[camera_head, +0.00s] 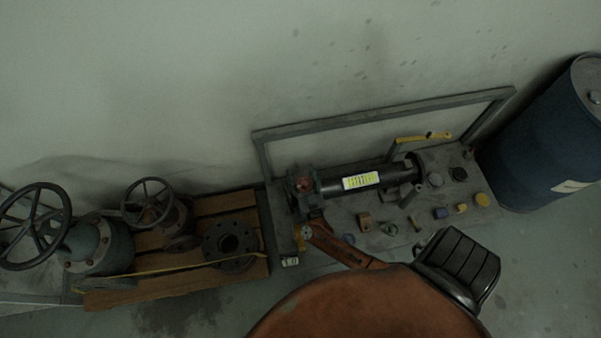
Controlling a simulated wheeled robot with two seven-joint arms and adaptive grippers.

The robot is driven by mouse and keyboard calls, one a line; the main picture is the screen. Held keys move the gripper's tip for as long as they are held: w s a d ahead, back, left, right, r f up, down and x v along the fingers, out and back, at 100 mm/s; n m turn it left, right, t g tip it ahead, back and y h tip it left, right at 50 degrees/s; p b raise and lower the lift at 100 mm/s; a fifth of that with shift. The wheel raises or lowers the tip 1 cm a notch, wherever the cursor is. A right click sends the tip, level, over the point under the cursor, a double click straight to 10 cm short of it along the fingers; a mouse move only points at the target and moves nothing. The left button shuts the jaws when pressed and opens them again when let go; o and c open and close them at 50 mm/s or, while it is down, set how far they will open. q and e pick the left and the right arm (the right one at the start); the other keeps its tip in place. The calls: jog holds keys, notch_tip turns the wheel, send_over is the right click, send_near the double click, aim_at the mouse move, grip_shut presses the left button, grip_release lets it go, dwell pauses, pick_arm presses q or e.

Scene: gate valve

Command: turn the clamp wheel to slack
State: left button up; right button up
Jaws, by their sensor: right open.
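I cannot tell for sure which part is the clamp wheel. A dark assembly with a reddish hub (303,184) stands at the left end of a black cylinder (395,176) with a white-and-yellow label, on a grey bench (345,222). Two spoked handwheels show at the left: a large dark one (35,226) on a grey valve and a smaller one (148,203) on a rusty valve. My right gripper (380,240) is large and close to the camera at the bottom, open, in front of the bench. I see nothing held in it. My left gripper is out of view.
Small parts lie on the bench, including a yellow cap (482,199) and a brown block (365,220). A metal frame (385,115) rises at its back. A blue drum (535,145) stands at right. A wooden pallet (222,203) holds a round flange (230,243).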

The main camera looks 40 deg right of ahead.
jog(key=shift+c, duration=0.7)
jog(key=c, duration=1.1)
jog(key=shift+s+f, duration=0.1)
jog(key=shift+f, duration=0.05)
jog(key=shift+c, duration=1)
